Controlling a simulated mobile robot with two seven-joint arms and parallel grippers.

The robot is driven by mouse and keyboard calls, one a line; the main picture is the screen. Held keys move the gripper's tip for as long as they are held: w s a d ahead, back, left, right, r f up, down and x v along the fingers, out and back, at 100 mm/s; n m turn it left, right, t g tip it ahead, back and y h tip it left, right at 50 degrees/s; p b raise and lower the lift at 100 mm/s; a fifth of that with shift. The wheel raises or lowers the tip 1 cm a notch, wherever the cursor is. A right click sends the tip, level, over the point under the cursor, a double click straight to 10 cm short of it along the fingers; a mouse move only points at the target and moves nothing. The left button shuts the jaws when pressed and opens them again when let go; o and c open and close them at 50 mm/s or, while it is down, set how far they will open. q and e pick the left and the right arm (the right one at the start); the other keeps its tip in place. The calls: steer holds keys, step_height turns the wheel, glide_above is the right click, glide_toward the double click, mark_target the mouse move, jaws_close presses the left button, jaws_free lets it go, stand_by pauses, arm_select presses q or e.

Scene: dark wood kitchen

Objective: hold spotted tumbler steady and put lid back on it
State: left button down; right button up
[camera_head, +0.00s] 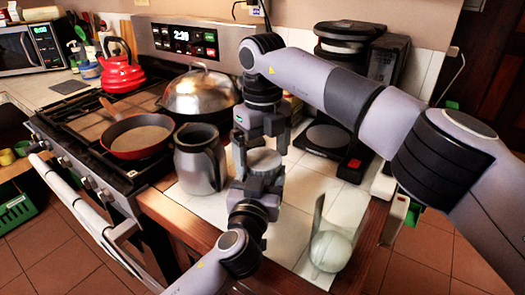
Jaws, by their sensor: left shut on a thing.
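The tumbler (264,162) stands upright on the white tiled counter, with a flat, round grey top showing. I cannot tell whether that top is the lid, and no separate lid is visible. The tumbler's spots and most of its side are hidden by the grippers. My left gripper (262,188) comes up from below and is shut on the tumbler's near side. My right gripper (262,142) points down from directly above the tumbler. Its fingers are spread apart, with nothing visible gripped between them.
A dark grey pitcher (201,160) stands close to the left of the grippers. A clear glass container (338,230) is at the counter's front right. A black coffee machine (335,125) stands behind. The stove holds a red pan (140,137), a domed pot (200,92) and a red kettle (121,72).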

step_height(320, 180, up, 8)
steer(key=shift+f, duration=0.25)
stand_by(0.5)
arm_select(q)
jaws_free()
steer(key=shift+s, duration=0.1)
arm_select(e)
steer(key=shift+f+b, duration=0.5)
steer(key=shift+f, duration=0.05)
arm_select(q)
steer(key=s+a, duration=0.1)
steer(key=s, duration=0.5)
steer(key=shift+s+a, duration=0.2)
steer(key=shift+s, duration=0.2)
